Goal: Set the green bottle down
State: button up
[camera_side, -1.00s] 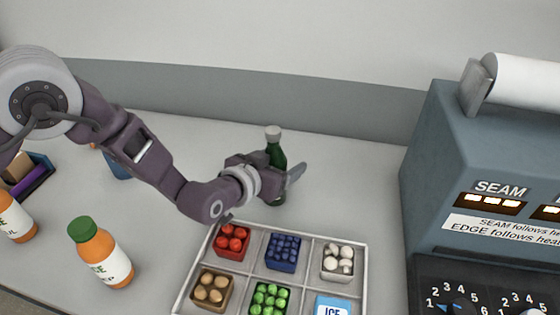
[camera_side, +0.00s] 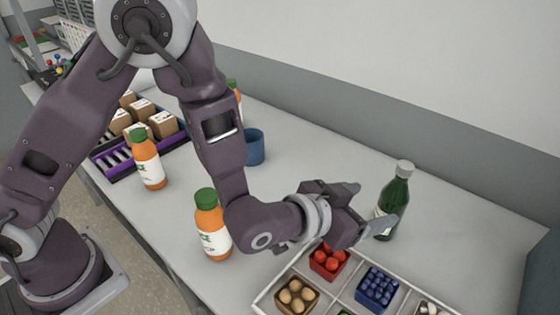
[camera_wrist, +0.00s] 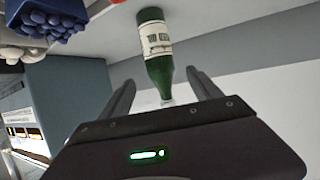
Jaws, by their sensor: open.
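The green bottle (camera_side: 393,206) stands upright on the grey table, behind the compartment tray, with a pale cap and a white label. It also shows in the wrist view (camera_wrist: 155,55), ahead of my gripper and lined up with the gap between the fingers. My gripper (camera_side: 372,208) is open, its fingers to the left of the bottle in the side view. In the wrist view the open fingers (camera_wrist: 163,90) are apart, with the bottle's cap end close to the gap. Nothing is held.
The compartment tray (camera_side: 262,300) with produce tubs is in front of my gripper. Orange bottles (camera_side: 212,240) (camera_side: 148,172), a blue cup (camera_side: 254,147) and a purple rack with boxes (camera_side: 112,165) stand to the left. The table behind the bottle is clear.

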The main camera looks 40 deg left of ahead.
jog(key=s+a+r+n+g+y, duration=0.1)
jog(key=s+a+r+g, duration=0.1)
jog(key=s+a+r, duration=0.4)
jog(key=s+a+r+n+g, duration=0.1)
jog(key=s+a+r+g, duration=0.15)
jog(key=a+r, duration=0.65)
jog(key=s+a+g+y, duration=0.1)
jog(key=s+a, duration=0.4)
jog(key=s, duration=0.4)
jog(key=s+a+f+n+g+y, duration=0.1)
jog(key=s+a+y, duration=0.1)
jog(key=s+a, duration=0.3)
jog(key=s, duration=0.4)
jog(key=shift+s+a+n+g, duration=0.3)
jog(key=shift+s+a+g, duration=0.05)
jog(key=shift+s+a, duration=0.05)
